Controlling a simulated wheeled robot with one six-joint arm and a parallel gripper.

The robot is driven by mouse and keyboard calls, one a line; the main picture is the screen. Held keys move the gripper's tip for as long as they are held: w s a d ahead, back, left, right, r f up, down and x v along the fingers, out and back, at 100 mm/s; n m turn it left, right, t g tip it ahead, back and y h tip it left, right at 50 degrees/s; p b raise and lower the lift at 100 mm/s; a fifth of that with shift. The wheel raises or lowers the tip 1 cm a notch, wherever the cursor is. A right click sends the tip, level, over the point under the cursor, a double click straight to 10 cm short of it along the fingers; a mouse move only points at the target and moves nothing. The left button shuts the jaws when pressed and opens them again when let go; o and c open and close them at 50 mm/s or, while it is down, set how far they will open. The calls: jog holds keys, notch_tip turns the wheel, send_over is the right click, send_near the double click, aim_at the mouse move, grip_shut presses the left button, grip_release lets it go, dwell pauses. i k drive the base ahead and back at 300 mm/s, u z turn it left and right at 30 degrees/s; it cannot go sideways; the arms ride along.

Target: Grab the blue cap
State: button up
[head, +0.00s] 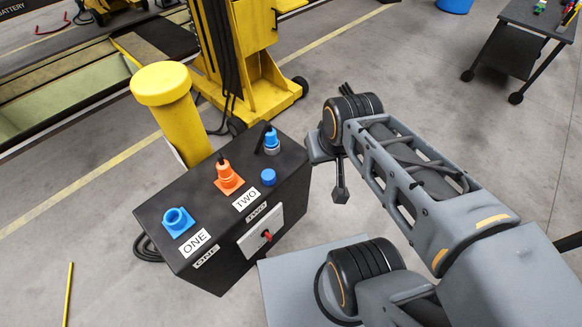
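A small round blue cap (268,177) sits on top of a black control box (160,201), near its right side and just above the "TWO" label. My gripper (338,188) hangs to the right of the box, apart from the cap, with the wrist partly covering it. Only a dark finger-like part shows clearly, so its opening cannot be made out. Nothing is seen held in it.
The box also carries a blue socket (178,221) by "ONE", an orange plug (227,178) and a blue plug (271,141) with a dark cable. A yellow post (175,115) and yellow lifting column (250,50) stand behind. A dark cart (535,25) is far right.

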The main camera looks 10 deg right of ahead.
aim_at(268, 176)
jog(key=z, duration=1.15)
jog(key=k, duration=0.95)
jog(key=u, duration=1.9)
